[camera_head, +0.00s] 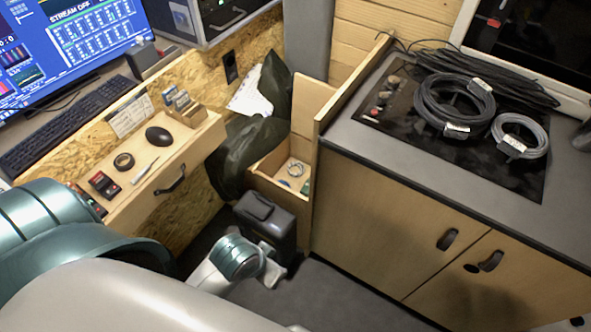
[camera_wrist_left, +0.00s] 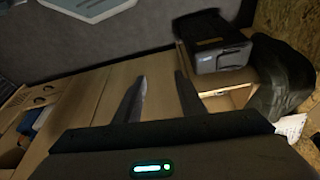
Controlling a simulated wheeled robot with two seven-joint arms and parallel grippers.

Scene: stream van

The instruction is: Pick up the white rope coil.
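The white rope coil (camera_head: 520,136) looks pale grey-white and lies flat on the black hob at the right of the head view, with a white label on it. Its left side is close to a larger black cable coil (camera_head: 455,104). My left gripper (camera_wrist_left: 161,76) shows in the left wrist view with its two dark fingers apart and nothing between them. In the head view its arm comes in from the lower left and reaches down near the floor, well away from the coil; the fingers cannot be made out there. My right gripper is not in view.
Loose black cable (camera_head: 480,72) lies behind the coils. The grey counter (camera_head: 375,138) has a bare strip at its front left. A black case (camera_head: 265,222) stands before an open drawer (camera_head: 268,166).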

